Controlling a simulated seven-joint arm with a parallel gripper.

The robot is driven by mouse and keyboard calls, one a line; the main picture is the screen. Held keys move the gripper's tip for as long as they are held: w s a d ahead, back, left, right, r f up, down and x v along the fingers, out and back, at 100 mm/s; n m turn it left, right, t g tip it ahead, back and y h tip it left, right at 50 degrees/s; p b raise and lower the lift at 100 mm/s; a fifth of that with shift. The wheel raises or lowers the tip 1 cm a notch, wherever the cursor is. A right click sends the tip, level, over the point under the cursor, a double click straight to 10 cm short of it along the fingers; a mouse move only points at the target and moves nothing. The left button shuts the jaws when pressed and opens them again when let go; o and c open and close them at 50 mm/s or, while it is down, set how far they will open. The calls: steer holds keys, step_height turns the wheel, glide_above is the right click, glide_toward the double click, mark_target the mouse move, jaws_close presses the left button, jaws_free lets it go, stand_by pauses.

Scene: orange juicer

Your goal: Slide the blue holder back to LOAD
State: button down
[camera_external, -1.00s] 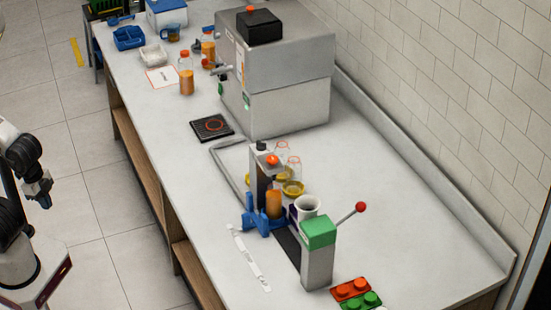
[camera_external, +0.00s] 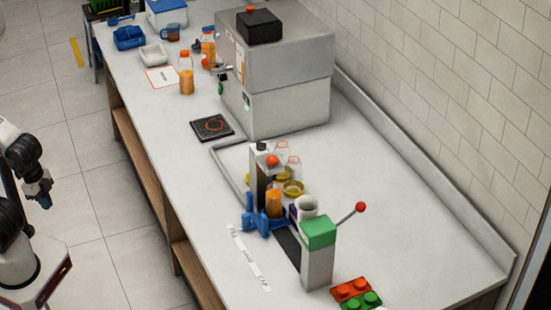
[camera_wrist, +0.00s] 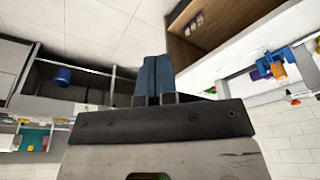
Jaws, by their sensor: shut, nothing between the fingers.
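The blue holder (camera_external: 262,225) sits on the dark track at the front of the counter, with an orange bottle (camera_external: 274,204) standing in it. A label strip (camera_external: 249,257) with black lettering lies along the counter beside the track, and the holder is near its upper end. In the wrist view the holder (camera_wrist: 264,71) appears at the right, upside down. My gripper (camera_external: 40,194) is off the counter at the far left, well apart from the holder. In the wrist view its two blue fingers (camera_wrist: 154,77) are together with nothing between them.
A press post with a green top (camera_external: 318,234) and a red-knobbed lever (camera_external: 360,207) stands right of the track. A large grey machine (camera_external: 285,85) stands behind. Open floor lies between my arm and the counter.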

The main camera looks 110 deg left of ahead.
steer(key=c, duration=1.4)
jaws_free()
steer(key=shift+o, duration=1.1)
steer(key=shift+w+a+r, duration=0.1)
steer(key=shift+w, duration=0.15)
steer(key=shift+o, duration=0.7)
steer(key=w+a+n+y, duration=0.1)
steer(key=w+a, duration=0.5)
steer(key=w, duration=0.7)
steer(key=shift+w+a+r+n, duration=0.25)
steer(key=shift+w+n, duration=0.15)
steer(key=shift+n, duration=0.4)
steer(key=n+y, duration=0.2)
steer(key=n, duration=0.4)
glide_above(245, 214)
steer(key=s+d, duration=0.2)
steer(key=shift+t, duration=0.3)
steer(key=f, duration=2.1)
steer(key=shift+w+d+f, duration=0.2)
steer(key=shift+f, duration=0.2)
steer(key=shift+w+a+f+n, duration=0.15)
steer(key=shift+a+f+n, duration=0.2)
steer(key=shift+a, duration=0.1)
